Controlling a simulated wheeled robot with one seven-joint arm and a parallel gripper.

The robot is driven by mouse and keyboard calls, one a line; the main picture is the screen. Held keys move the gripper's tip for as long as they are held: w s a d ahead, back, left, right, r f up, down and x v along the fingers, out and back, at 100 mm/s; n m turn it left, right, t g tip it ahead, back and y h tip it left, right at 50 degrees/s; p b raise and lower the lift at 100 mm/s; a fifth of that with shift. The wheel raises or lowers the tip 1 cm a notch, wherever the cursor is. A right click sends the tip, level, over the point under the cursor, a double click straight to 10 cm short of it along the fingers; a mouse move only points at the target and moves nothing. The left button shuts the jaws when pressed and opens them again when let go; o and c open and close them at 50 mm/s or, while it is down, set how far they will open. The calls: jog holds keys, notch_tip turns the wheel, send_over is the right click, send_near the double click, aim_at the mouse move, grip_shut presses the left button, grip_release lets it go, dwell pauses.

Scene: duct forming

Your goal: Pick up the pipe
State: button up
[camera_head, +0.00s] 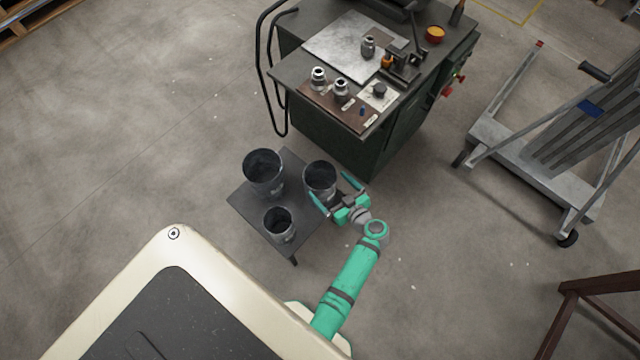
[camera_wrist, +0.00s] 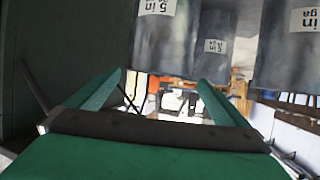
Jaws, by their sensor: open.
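Three dark grey open-topped pipes stand upright on a small dark table (camera_head: 247,208). A larger pipe (camera_head: 264,175) is at the back left, a smaller pipe (camera_head: 279,226) at the front, and another pipe (camera_head: 320,184) on the right. My gripper (camera_head: 328,184) is open, its green fingers spread on either side of the right pipe. In the wrist view, a pipe labelled "5 in" (camera_wrist: 165,40) is ahead, just beyond and between the fingertips of my gripper (camera_wrist: 162,78). Two more labelled pipes (camera_wrist: 214,30) (camera_wrist: 290,60) show to the right. Contact cannot be told.
A dark green workbench (camera_head: 330,140) with metal fittings stands just behind the small table. A grey wheeled rack (camera_head: 545,155) is at the right, and a brown metal frame (camera_head: 590,310) at the lower right. The floor at the left is clear.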

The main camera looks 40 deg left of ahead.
jog(key=x, duration=0.7)
jog(key=shift+w+a+f, duration=0.2)
jog(key=shift+w, duration=0.05)
jog(key=c, duration=1.4)
jog(key=shift+r, duration=0.2)
